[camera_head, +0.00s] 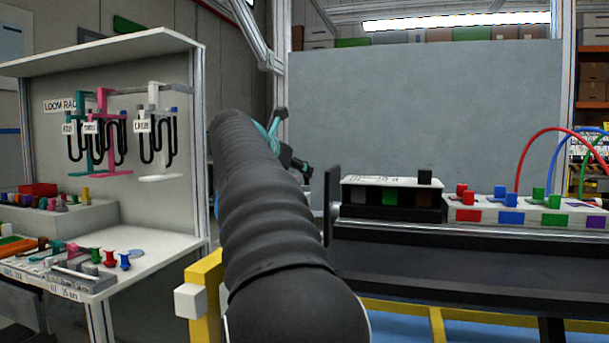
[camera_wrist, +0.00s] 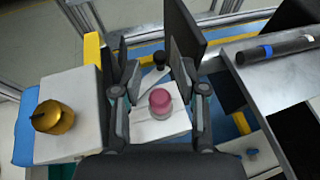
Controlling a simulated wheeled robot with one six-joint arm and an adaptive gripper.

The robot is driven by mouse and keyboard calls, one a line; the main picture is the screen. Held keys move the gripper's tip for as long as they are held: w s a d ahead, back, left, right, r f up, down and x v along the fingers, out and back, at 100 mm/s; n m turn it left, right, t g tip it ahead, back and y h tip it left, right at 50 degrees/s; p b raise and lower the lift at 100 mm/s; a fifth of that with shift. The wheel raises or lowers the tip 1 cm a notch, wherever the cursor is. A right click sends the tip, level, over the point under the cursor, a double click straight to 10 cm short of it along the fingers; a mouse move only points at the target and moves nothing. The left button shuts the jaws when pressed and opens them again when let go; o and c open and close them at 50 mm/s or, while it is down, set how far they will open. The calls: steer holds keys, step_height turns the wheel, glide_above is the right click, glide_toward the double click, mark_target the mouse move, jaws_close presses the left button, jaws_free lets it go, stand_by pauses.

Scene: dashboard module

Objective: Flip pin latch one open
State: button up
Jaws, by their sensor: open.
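In the wrist view my gripper (camera_wrist: 160,92) is open, with one finger on each side of a small white block (camera_wrist: 148,125). A pink round knob (camera_wrist: 160,102) stands on that block between the fingers. A black-topped knob (camera_wrist: 160,61) with a thin grey bar beside it lies a little beyond. I cannot tell for sure which part is pin latch one, or whether a finger touches anything. In the head view my gripper (camera_head: 285,145) shows only in part behind my black-sleeved arm.
A gold knob (camera_wrist: 53,117) sits on a white box at left in the wrist view. A dark cylinder with a blue band (camera_wrist: 278,48) lies at right. In the head view, a black module (camera_head: 392,198) and coloured connectors (camera_head: 510,217) stand right; a loom rack (camera_head: 115,125) stands left.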

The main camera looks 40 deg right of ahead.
mark_target(304, 185)
steer(key=shift+x, duration=1.95)
steer(key=shift+c, duration=0.2)
jaws_close()
